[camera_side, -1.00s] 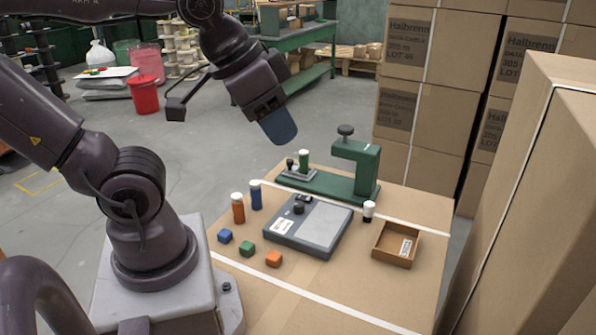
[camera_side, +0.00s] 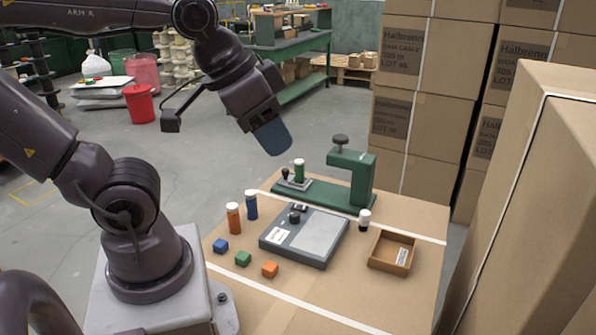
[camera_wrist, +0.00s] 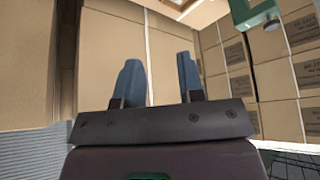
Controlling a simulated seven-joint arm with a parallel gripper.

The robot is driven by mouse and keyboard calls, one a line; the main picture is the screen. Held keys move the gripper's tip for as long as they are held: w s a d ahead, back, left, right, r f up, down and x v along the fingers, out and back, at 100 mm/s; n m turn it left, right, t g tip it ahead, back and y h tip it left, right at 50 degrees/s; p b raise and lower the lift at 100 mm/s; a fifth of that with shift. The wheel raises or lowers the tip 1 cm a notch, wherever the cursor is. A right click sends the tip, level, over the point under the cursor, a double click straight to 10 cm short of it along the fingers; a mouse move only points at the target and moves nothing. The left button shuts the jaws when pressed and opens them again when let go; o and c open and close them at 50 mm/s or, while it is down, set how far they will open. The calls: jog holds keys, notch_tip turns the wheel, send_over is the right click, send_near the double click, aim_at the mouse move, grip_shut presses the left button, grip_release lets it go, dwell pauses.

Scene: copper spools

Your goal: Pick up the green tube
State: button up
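The green tube (camera_side: 299,170) has a white cap and stands upright on a small grey plate (camera_side: 294,183) at the left end of the green press (camera_side: 355,180). My gripper (camera_side: 272,138) hangs in the air above and left of the tube in the side view, clear of it. In the wrist view my gripper's two fingers (camera_wrist: 160,78) stand apart with nothing between them. The tube does not show in the wrist view.
Stacked cartons (camera_side: 424,120) stand behind right.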

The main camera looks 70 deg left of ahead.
jog(key=o, duration=0.5)
